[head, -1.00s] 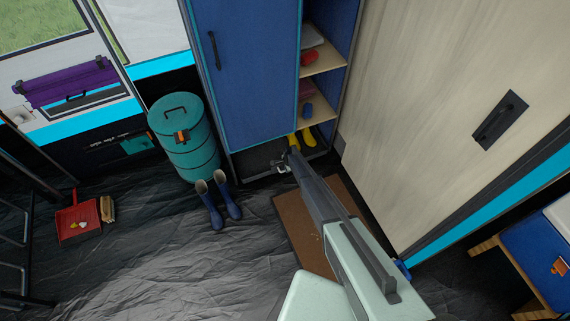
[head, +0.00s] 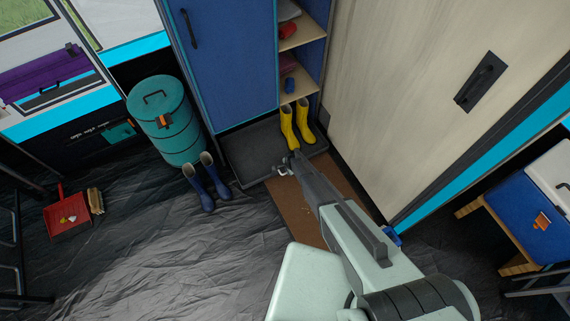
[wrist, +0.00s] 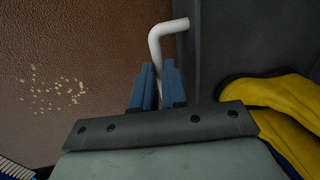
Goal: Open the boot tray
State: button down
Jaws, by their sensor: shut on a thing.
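The boot tray (head: 243,165) is a dark, shallow tray at the bottom of the blue cabinet, and it sticks out in front of it. Yellow boots (head: 288,127) stand at its right side; part of them shows in the wrist view (wrist: 278,105). My gripper (head: 284,170) is at the front edge of the tray. In the wrist view my gripper (wrist: 156,88) has its blue fingers closed on a white bent handle (wrist: 157,48) beside the tray's dark edge. The handle's lower part is hidden between the fingers.
The brown mat (head: 293,205) lies below my arm. Blue boots (head: 207,184) stand on the floor left of the tray, near a teal barrel (head: 166,125). The cabinet's blue door (head: 228,70) is above the tray. Dark floor (head: 180,250) is clear at the front left.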

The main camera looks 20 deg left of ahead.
jog(key=shift+s+d, duration=1.1)
jog(key=c, duration=1.2)
grip_release()
jog(key=shift+o, duration=0.2)
jog(key=shift+r, duration=0.1)
notch_tip(320, 180, up, 13)
jog(key=s+d, duration=0.1)
jog(key=shift+s+d+r, duration=0.2)
jog(key=shift+s+d, duration=0.15)
jog(key=shift+d, duration=0.05)
